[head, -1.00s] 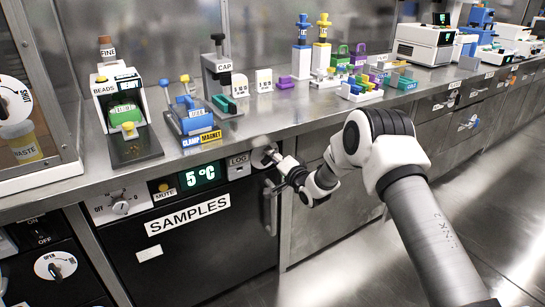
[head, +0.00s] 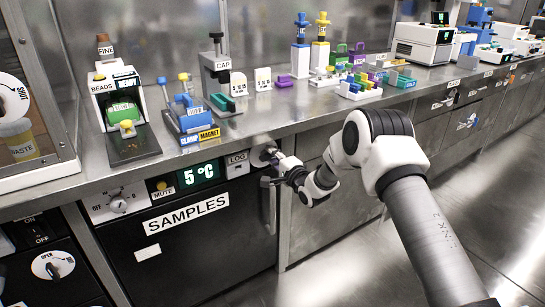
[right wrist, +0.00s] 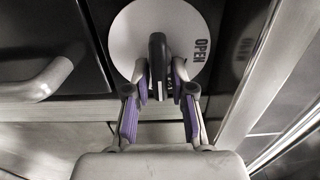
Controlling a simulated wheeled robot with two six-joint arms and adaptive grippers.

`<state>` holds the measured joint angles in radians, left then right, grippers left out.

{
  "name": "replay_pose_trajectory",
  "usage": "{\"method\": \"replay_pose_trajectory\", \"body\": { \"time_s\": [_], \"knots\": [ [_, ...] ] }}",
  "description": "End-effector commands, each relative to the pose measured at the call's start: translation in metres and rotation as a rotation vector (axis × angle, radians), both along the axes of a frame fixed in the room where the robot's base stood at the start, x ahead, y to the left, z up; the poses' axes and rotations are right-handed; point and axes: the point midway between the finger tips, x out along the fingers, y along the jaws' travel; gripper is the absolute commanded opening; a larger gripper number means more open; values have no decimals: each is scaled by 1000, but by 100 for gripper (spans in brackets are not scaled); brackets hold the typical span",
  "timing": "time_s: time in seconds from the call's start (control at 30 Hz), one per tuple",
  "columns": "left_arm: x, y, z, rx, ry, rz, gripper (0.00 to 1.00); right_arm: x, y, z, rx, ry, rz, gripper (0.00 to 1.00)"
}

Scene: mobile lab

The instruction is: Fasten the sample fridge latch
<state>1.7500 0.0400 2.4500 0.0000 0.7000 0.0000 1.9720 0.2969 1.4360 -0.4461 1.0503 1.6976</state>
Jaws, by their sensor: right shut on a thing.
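The sample fridge (head: 215,245) has a black front with a SAMPLES label (head: 188,215) and a grey bar handle (head: 268,208). The latch is a round pale disc (head: 259,156) at the fridge's upper right corner. In the right wrist view the disc (right wrist: 125,40) carries the word OPEN at its right side and a black knob (right wrist: 157,45) standing upright in the picture. My right gripper (right wrist: 160,85) is shut on this knob, a purple-padded finger on each side. In the head view my right gripper (head: 274,156) partly covers the disc. My left gripper is not in view.
The fridge panel has a 5 °C display (head: 198,175), a dial (head: 118,205) and a LOG switch (head: 238,165). The steel bench (head: 240,125) above carries several devices. The fridge handle (right wrist: 40,80) is left of the fingers in the wrist view. Open floor (head: 345,262) lies right.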

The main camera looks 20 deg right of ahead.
Motion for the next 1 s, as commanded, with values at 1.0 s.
{"method": "replay_pose_trajectory", "body": {
  "time_s": [1.0],
  "knots": [
    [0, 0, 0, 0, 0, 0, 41, -82, -10, -1, 4, 4, -3, 40]
  ]
}}
